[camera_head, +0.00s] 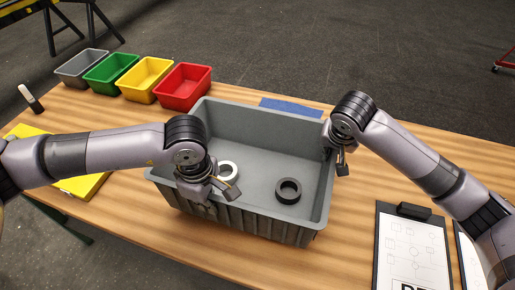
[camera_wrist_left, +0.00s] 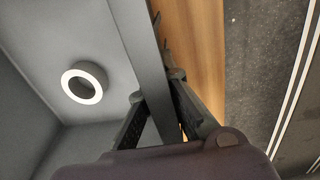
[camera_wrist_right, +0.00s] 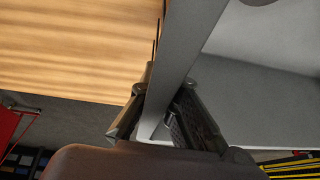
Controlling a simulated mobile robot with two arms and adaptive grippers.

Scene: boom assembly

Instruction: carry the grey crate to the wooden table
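The grey crate (camera_head: 262,122) is upright on or just above the wooden table (camera_head: 352,235); I cannot tell whether its base touches. A white ring (camera_head: 228,171) and a black ring (camera_head: 288,190) lie inside it. My left gripper (camera_head: 222,190) is at the crate's near left wall, and in the left wrist view its fingers close around the rim (camera_wrist_left: 140,45). My right gripper (camera_head: 340,160) is at the right wall, and in the right wrist view its fingers close around the rim (camera_wrist_right: 188,50). The fingertips are partly hidden by the wall.
Grey (camera_head: 80,68), green (camera_head: 110,73), yellow (camera_head: 147,80) and red (camera_head: 183,87) bins stand at the back left. A blue mat (camera_head: 292,107) lies behind the crate. A clipboard (camera_head: 408,250) lies at the right. A yellow object (camera_head: 85,186) lies at the left, partly under my left arm.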

